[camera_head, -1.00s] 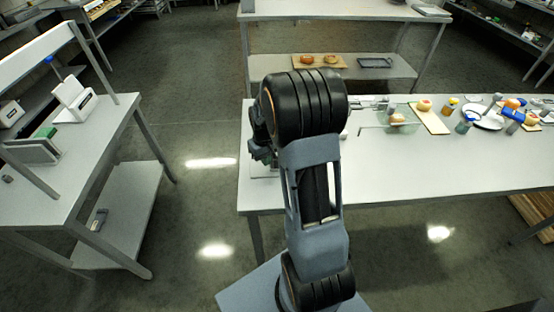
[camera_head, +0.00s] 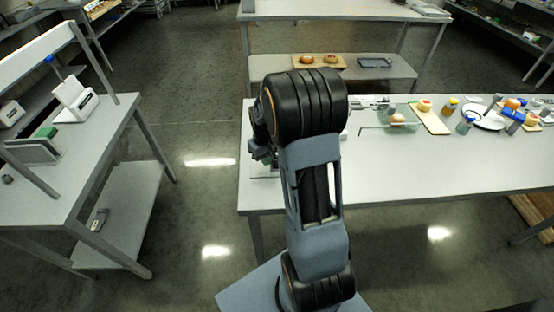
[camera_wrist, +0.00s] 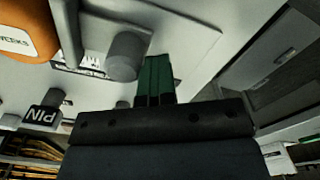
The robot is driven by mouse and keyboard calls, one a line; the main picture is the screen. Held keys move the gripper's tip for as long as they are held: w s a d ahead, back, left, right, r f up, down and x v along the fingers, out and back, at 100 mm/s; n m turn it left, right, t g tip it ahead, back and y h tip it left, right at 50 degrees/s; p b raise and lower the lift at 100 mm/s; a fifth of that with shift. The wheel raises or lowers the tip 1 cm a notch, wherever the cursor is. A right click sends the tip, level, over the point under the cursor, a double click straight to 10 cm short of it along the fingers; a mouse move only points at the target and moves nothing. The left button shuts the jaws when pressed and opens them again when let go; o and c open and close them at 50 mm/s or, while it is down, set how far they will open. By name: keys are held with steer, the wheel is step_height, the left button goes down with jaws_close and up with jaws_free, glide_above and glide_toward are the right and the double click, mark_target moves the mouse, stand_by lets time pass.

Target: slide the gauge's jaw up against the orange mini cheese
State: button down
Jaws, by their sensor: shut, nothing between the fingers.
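The orange mini cheese (camera_wrist: 28,32) shows at the upper left of the wrist view, cut off by the frame edge, with dark lettering on a pale label. The gauge's grey jaw (camera_wrist: 67,30) stands right beside the cheese; I cannot tell whether they touch. A grey round knob (camera_wrist: 127,56) sticks out from the gauge, and a marked scale (camera_wrist: 80,67) lies below. My gripper (camera_wrist: 155,82), with green fingers, is shut and empty just beside the knob, on its right; contact is unclear. In the head view my arm hides the gripper, the gauge and the cheese.
The white worktable (camera_head: 420,172) extends right of my arm, its front half clear. A glass board (camera_head: 384,128), a wooden board (camera_head: 430,118) and a white plate (camera_head: 484,117) with several items stand along its back. A black tag (camera_wrist: 42,118) shows in the wrist view.

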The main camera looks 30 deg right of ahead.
steer(key=shift+w, duration=0.1)
steer(key=shift+w+a, duration=0.35)
steer(key=shift+a, duration=0.35)
steer(key=shift+w+a, duration=0.35)
steer(key=shift+a, duration=0.3)
steer(key=shift+r, duration=0.1)
step_height(320, 180, up, 8)
steer(key=p, duration=0.6)
steer(key=s+a+r+t, duration=0.2)
steer(key=s+a+r, duration=0.2)
steer(key=s+r, duration=0.3)
steer(key=s+a+r+t, duration=0.2)
steer(key=s+a+r, duration=0.3)
steer(key=s+r, duration=0.2)
steer(key=shift+s+a, duration=0.2)
steer(key=shift+s, duration=0.9)
